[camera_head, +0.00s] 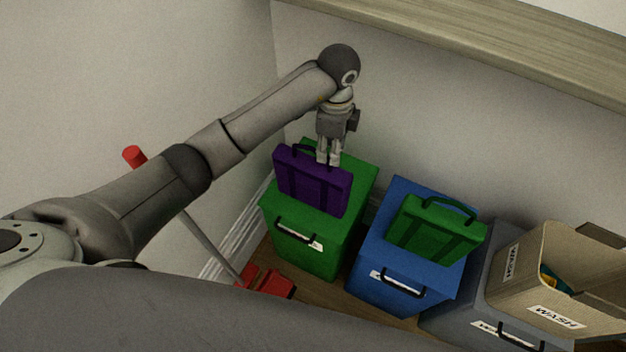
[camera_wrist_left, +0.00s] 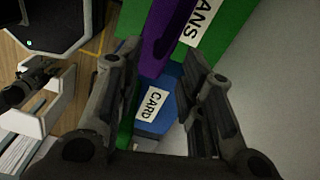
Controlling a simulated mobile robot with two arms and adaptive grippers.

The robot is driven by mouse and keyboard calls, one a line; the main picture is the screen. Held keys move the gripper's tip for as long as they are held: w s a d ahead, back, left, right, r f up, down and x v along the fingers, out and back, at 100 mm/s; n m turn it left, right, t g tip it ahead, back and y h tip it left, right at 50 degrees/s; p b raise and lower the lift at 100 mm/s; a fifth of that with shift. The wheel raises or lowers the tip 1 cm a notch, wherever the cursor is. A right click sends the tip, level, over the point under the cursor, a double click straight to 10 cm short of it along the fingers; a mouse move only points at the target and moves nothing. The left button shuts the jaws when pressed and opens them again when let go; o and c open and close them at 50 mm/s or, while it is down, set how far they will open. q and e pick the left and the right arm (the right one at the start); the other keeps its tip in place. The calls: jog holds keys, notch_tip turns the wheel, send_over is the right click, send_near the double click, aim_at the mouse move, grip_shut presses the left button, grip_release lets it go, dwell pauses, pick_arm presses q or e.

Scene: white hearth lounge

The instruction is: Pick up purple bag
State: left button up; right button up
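The purple bag (camera_head: 312,185) stands upright on the green bin (camera_head: 335,235) in the head view, its dark handle on top. My left gripper (camera_head: 328,160) points down just behind the bag's top edge, close to its right part. I cannot tell whether they touch. In the left wrist view the two fingers of my left gripper (camera_wrist_left: 160,75) are spread apart. The purple bag (camera_wrist_left: 157,45) shows between and beyond the fingertips. Nothing is visibly gripped.
A green bag (camera_head: 435,235) lies on a blue bin (camera_head: 385,290) to the right. Farther right stand a grey bin (camera_head: 465,315) and a beige WASH hamper (camera_head: 535,285). A red-handled tool (camera_head: 134,157) stands left. A wooden shelf (camera_head: 480,35) runs above.

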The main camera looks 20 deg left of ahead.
aim_at(312, 177)
pick_arm(q)
notch_tip(312, 177, down, 7)
jog(key=shift+s+r+p, duration=0.1)
jog(key=shift+r+p, duration=0.1)
jog(key=shift+p, duration=0.25)
jog(key=shift+c, duration=0.3)
grip_shut()
